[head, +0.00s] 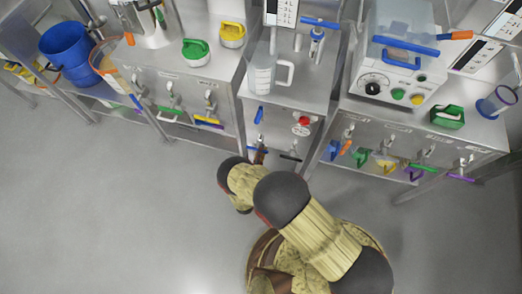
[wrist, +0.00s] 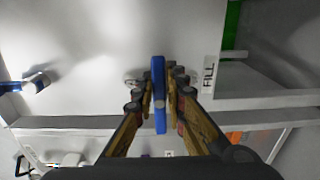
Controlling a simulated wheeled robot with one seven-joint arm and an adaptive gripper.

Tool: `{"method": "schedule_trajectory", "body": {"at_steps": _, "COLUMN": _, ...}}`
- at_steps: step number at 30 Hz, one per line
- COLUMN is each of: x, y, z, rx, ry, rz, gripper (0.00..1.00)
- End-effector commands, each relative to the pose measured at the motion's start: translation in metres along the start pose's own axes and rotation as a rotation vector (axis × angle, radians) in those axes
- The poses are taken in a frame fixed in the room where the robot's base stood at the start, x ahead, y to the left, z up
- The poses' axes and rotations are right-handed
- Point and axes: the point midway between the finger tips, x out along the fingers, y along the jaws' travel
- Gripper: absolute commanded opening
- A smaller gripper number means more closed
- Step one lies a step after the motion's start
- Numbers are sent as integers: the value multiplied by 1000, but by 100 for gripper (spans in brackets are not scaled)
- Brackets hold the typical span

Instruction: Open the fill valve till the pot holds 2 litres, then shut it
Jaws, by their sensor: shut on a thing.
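A clear jug-like pot (head: 262,76) with a white handle stands on the middle steel bench in the head view. I cannot read its level. A tap with a blue lever (head: 320,23) stands behind it to the right. My gripper (head: 258,158) is at the front of this bench, low down. In the wrist view my gripper (wrist: 159,98) is shut on a blue bar handle (wrist: 159,70), with one finger on each side. The handle lies parallel to the lettering of the FILL label (wrist: 209,74) beside it. The valve body behind the handle is mostly hidden.
Another blue handle (head: 258,114) and a red round knob (head: 301,127) are on the same bench front. A dark lever (head: 291,156) is close right of my gripper. Side benches carry several coloured valve handles. The grey floor (head: 110,210) at left is clear.

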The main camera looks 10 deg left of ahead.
Motion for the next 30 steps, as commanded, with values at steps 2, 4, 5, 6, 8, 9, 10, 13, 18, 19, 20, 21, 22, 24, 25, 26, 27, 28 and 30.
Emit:
{"method": "schedule_trajectory", "body": {"at_steps": 2, "x": 1, "y": 3, "z": -2, "rx": 15, "ry": 2, "rz": 6, "gripper": 0}}
{"method": "schedule_trajectory", "body": {"at_steps": 4, "x": 1, "y": 2, "z": -2, "rx": 21, "ry": 1, "rz": 6, "gripper": 0}}
{"method": "schedule_trajectory", "body": {"at_steps": 5, "x": 1, "y": 2, "z": -2, "rx": 23, "ry": 1, "rz": 6, "gripper": 0}}
{"method": "schedule_trajectory", "body": {"at_steps": 6, "x": 1, "y": 2, "z": -2, "rx": 24, "ry": 1, "rz": 6, "gripper": 0}}
{"method": "schedule_trajectory", "body": {"at_steps": 8, "x": 1, "y": 2, "z": -2, "rx": 25, "ry": 1, "rz": 6, "gripper": 0}}
{"method": "schedule_trajectory", "body": {"at_steps": 9, "x": 1, "y": 2, "z": -2, "rx": 25, "ry": 1, "rz": 6, "gripper": 0}}
{"method": "schedule_trajectory", "body": {"at_steps": 10, "x": 1, "y": 2, "z": -2, "rx": 25, "ry": 1, "rz": 6, "gripper": 0}}
{"method": "schedule_trajectory", "body": {"at_steps": 13, "x": 1, "y": 2, "z": -2, "rx": 25, "ry": 1, "rz": 6, "gripper": 0}}
{"method": "schedule_trajectory", "body": {"at_steps": 18, "x": 1, "y": 2, "z": -2, "rx": 24, "ry": 1, "rz": 5, "gripper": 18}}
{"method": "schedule_trajectory", "body": {"at_steps": 19, "x": 1, "y": 2, "z": -2, "rx": 24, "ry": 1, "rz": 5, "gripper": 19}}
{"method": "schedule_trajectory", "body": {"at_steps": 20, "x": 1, "y": 2, "z": -2, "rx": 24, "ry": 1, "rz": 5, "gripper": 21}}
{"method": "schedule_trajectory", "body": {"at_steps": 21, "x": 1, "y": 2, "z": -2, "rx": 23, "ry": 0, "rz": 4, "gripper": 23}}
{"method": "schedule_trajectory", "body": {"at_steps": 22, "x": 1, "y": 1, "z": -2, "rx": 23, "ry": 0, "rz": 4, "gripper": 25}}
{"method": "schedule_trajectory", "body": {"at_steps": 24, "x": 0, "y": 1, "z": -1, "rx": 22, "ry": 0, "rz": 3, "gripper": 29}}
{"method": "schedule_trajectory", "body": {"at_steps": 25, "x": 0, "y": 1, "z": -1, "rx": 22, "ry": 0, "rz": 3, "gripper": 31}}
{"method": "schedule_trajectory", "body": {"at_steps": 26, "x": 0, "y": 1, "z": -1, "rx": 21, "ry": 0, "rz": 2, "gripper": 32}}
{"method": "schedule_trajectory", "body": {"at_steps": 27, "x": 0, "y": 1, "z": -1, "rx": 21, "ry": 0, "rz": 2, "gripper": 33}}
{"method": "schedule_trajectory", "body": {"at_steps": 28, "x": 0, "y": 0, "z": -1, "rx": 21, "ry": 0, "rz": 2, "gripper": 33}}
{"method": "schedule_trajectory", "body": {"at_steps": 30, "x": 0, "y": 0, "z": 0, "rx": 20, "ry": 0, "rz": 1, "gripper": 33}}
